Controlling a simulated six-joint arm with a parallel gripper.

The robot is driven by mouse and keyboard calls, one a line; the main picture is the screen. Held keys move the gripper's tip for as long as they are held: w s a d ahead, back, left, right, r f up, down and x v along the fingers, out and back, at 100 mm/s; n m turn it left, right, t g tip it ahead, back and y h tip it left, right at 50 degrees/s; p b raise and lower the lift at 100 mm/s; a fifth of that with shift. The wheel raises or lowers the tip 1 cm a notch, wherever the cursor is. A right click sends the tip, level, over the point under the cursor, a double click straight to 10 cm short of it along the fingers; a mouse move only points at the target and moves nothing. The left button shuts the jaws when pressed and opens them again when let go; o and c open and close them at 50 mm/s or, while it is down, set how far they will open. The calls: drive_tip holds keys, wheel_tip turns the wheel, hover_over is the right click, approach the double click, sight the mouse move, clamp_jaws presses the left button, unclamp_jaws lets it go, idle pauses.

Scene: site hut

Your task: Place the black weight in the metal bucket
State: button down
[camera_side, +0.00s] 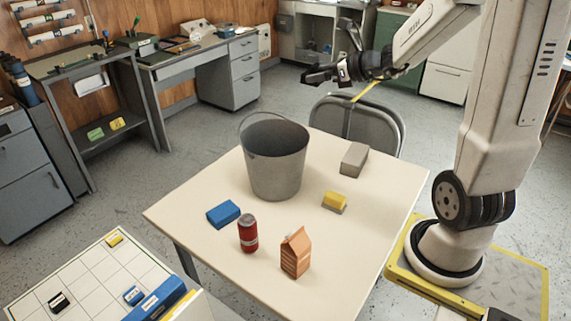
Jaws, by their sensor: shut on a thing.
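The grey metal bucket (276,172) stands upright on the white table, its thin handle raised at the rear left. Its inside shows only in part and its bottom is hidden. My gripper (318,74) is up in the air, above and to the right of the bucket in the picture, well clear of it. It is shut on a small dark thing that blends with the black fingers, which I take to be the black weight. No black weight shows on the table.
On the table (180,213) are a grey block (354,160), a yellow-topped sponge (335,202), a blue block (223,214), a red can (248,233) and an orange carton (295,253). A grey chair (385,125) stands behind. The table's right front is clear.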

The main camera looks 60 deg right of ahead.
drive_tip(key=s+d+m+h, duration=0.1)
drive_tip(key=s+d, duration=0.5)
wheel_tip(320, 180, down, 29)
drive_tip(key=shift+w+f, duration=0.15)
drive_tip(key=shift+f, duration=0.05)
idle(0.5)
drive_tip(key=shift+w+f, duration=0.1)
hover_over(316, 179)
drive_tip(key=s, duration=0.1)
drive_tip(key=f, duration=0.8)
drive_tip(key=shift+s+a, duration=0.1)
drive_tip(key=shift+a, duration=0.25)
drive_tip(key=shift+w+d+f, duration=0.35)
drive_tip(key=shift+w+f, duration=0.15)
drive_tip(key=shift+f, duration=0.15)
drive_tip(key=shift+w+f, duration=0.1)
drive_tip(key=shift+w+d+f, duration=0.1)
drive_tip(key=shift+f, duration=1.55)
